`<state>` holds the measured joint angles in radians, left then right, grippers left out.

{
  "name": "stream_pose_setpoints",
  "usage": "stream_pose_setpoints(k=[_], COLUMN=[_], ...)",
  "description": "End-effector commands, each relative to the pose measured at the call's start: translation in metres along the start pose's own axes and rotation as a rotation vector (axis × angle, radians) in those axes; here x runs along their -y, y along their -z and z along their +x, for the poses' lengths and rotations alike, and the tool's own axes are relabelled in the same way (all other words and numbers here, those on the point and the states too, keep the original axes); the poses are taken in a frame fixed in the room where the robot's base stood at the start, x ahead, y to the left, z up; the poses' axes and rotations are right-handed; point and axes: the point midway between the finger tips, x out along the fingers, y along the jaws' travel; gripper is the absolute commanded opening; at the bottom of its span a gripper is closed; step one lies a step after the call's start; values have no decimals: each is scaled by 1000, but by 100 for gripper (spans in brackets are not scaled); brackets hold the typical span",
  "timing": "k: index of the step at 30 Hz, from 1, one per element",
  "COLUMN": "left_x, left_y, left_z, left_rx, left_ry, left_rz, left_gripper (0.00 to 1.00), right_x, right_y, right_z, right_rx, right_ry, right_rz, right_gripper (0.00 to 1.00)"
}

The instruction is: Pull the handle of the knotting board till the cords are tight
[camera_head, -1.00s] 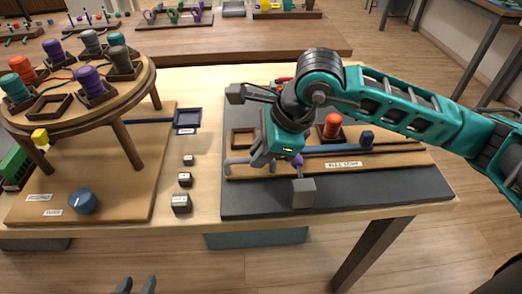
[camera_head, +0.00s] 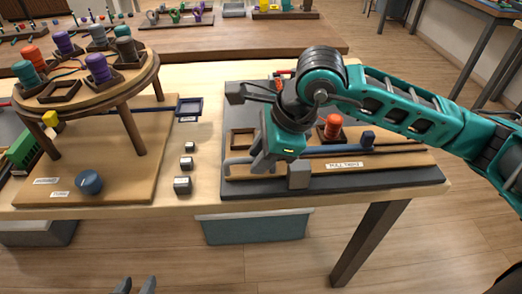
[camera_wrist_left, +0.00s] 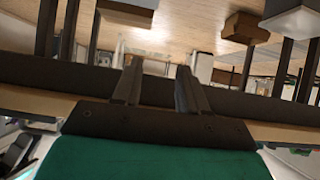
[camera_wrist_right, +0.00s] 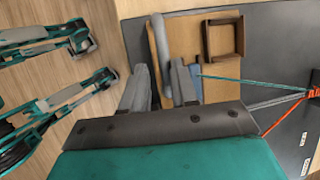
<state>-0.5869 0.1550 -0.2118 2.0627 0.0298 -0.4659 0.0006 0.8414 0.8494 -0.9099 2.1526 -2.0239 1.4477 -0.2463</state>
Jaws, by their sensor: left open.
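The knotting board (camera_head: 390,159) lies on a dark mat, with a label reading "PULL TIGHT". Its grey bar handle (camera_head: 238,163) is at the left end and also shows in the right wrist view (camera_wrist_right: 157,38). My right gripper (camera_head: 258,163) is low at this handle, and the bar runs between its fingers (camera_wrist_right: 160,88). Whether they press on it I cannot tell. Red and teal cords (camera_wrist_right: 255,82) run from an orange knot toward the board in the right wrist view. My left gripper (camera_head: 136,286) is open and empty at the bottom, away from the table; its fingers show apart (camera_wrist_left: 157,88).
A round wooden stand (camera_head: 140,82) with coloured bobbins stands left. A grey block (camera_head: 299,174) is beside my right gripper. A teal bin (camera_head: 255,228) is below the table.

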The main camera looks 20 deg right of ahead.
Motion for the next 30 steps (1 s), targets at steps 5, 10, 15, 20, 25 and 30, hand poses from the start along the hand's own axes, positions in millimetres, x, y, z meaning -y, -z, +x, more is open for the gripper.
stream_pose_setpoints(k=[5, 10, 15, 20, 25, 30], left_x=[0, -1, -2, -2, 0, 2], left_y=[0, -2, -7, -6, -5, -4], left_z=[0, 0, -1, -4, -6, -8], left_rx=[-1, 3, 15, 18, 17, 16], left_ry=[0, 1, 1, 3, 7, 13], left_rz=[-1, -6, -13, -13, -12, -10], left_gripper=[43, 43, 43, 43, 43, 43], right_x=[0, 2, 3, 3, 2, 1], right_y=[0, 0, 0, -1, 0, 0], right_z=[0, 0, -12, -44, -83, -112], right_rx=[1, 1, 2, 2, 1, 1], right_ry=[2, 4, 9, 11, 9, 7], right_rz=[0, 0, 0, -1, 0, 0], right_gripper=[40, 40, 40, 40, 40, 40])
